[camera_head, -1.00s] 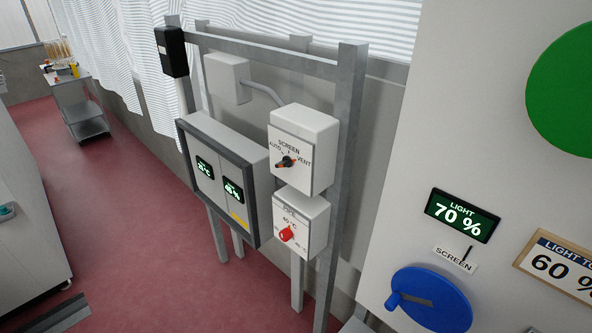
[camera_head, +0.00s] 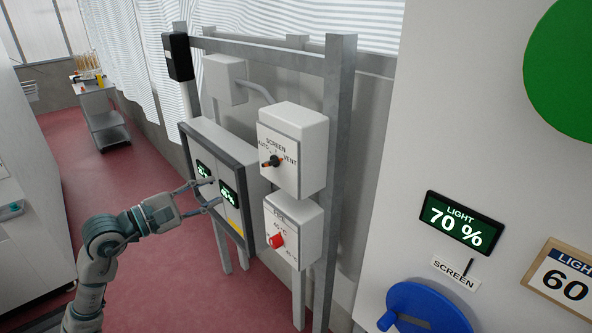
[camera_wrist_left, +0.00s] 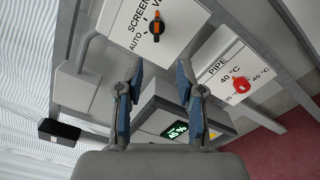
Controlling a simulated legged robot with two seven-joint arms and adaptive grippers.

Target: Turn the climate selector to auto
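The climate selector is a black knob with an orange mark (camera_head: 271,161) on the upper white box (camera_head: 294,150), labelled AUTO, SCREEN and VENT. The knob also shows at the top of the left wrist view (camera_wrist_left: 155,27), where its orange mark lies along its length. I cannot tell exactly which label it points at. My left gripper (camera_head: 216,194) is open and empty, left of and below the selector, in front of the grey-framed display panel. In the left wrist view the open fingers (camera_wrist_left: 158,84) are apart, with the knob beyond them. My right gripper is not in view.
A lower white box with a red PIPE knob (camera_head: 277,240) hangs below the selector box. The grey-framed panel (camera_head: 243,172) stands to its left. Grey posts (camera_head: 334,150) carry the boxes. A large blue dial (camera_head: 428,308) and a LIGHT display (camera_head: 460,221) are at right.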

